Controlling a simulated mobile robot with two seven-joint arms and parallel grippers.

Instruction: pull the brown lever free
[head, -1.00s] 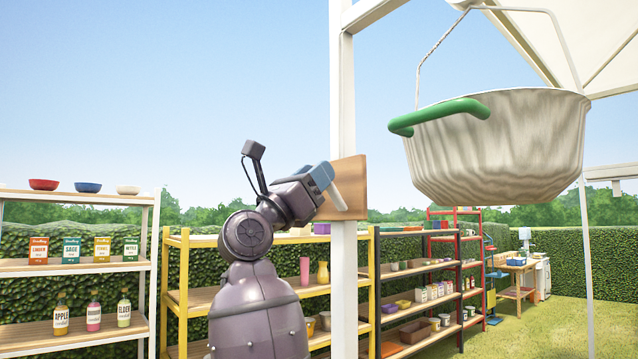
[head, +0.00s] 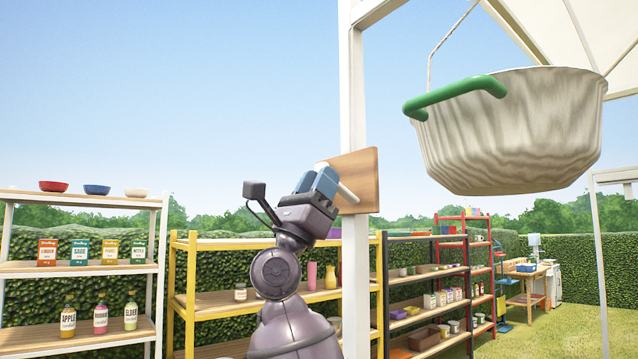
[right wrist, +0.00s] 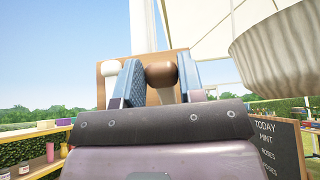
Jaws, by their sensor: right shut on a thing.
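The brown lever (right wrist: 160,74) shows as a round brown knob on a wooden board (head: 358,178) fixed to a white post. My right gripper (head: 317,182) is at the board's left side. In the right wrist view, its blue fingers (right wrist: 157,80) stand on either side of the brown knob, shut on it. The fingers hide the brown lever in the head view. My left gripper is not in view.
A large whitish hanging basket (head: 510,130) with a green handle (head: 455,97) hangs right of the post (head: 354,100). Yellow shelves (head: 215,300) stand behind my arm. A dark chalkboard (right wrist: 275,140) is at right in the wrist view. Open sky lies left of the gripper.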

